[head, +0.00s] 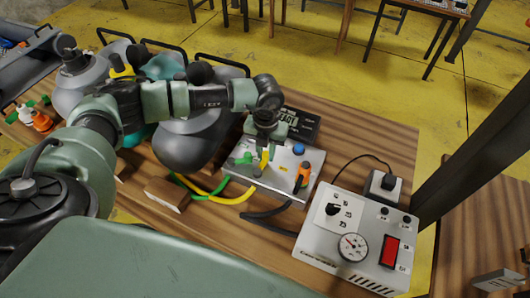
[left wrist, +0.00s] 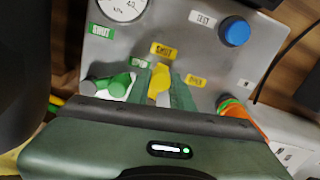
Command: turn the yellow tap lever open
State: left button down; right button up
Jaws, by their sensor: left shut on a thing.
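The yellow tap lever (head: 264,161) stands on a grey metal panel (head: 283,181) on the wooden bench. In the left wrist view the lever (left wrist: 160,81) shows between the two green fingers of my left gripper (left wrist: 161,88), which is shut on it. In the head view my left gripper (head: 265,143) reaches down onto the panel from above. The fingers and wrist hide part of the lever. My right gripper is not in view.
A green lever (head: 241,159), an orange lever (head: 303,175) and a blue knob (head: 298,149) sit close beside it on the panel. A white control box (head: 325,238) with a gauge and red switch stands front right. Hoses lie at the front left.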

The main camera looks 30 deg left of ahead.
pick_arm(q)
jog(key=m+b, duration=0.1)
jog(key=m, duration=0.1)
jog(key=d+m+b, duration=0.1)
jog(key=m+b, duration=0.1)
jog(key=d+m+b, duration=0.1)
jog(key=b, duration=0.1)
jog(key=shift+s+d+f+m, duration=0.2)
jog(key=shift+s+d+m, duration=0.1)
jog(key=shift+m, duration=0.1)
jog(key=m+b, duration=0.1)
jog(key=s+d+m+b, duration=0.1)
jog(key=m+b, duration=0.1)
jog(key=shift+s+d+r+m+b, duration=0.15)
jog(key=shift+m+b, duration=0.45)
jog(key=shift+s+d+r+m+b, duration=0.1)
jog(key=shift+s+d+m+b, duration=0.05)
jog(key=shift+m+b, duration=0.45)
jog(key=c, duration=1.5)
grip_release()
jog(key=shift+s, duration=0.1)
jog(key=shift+r, duration=0.1)
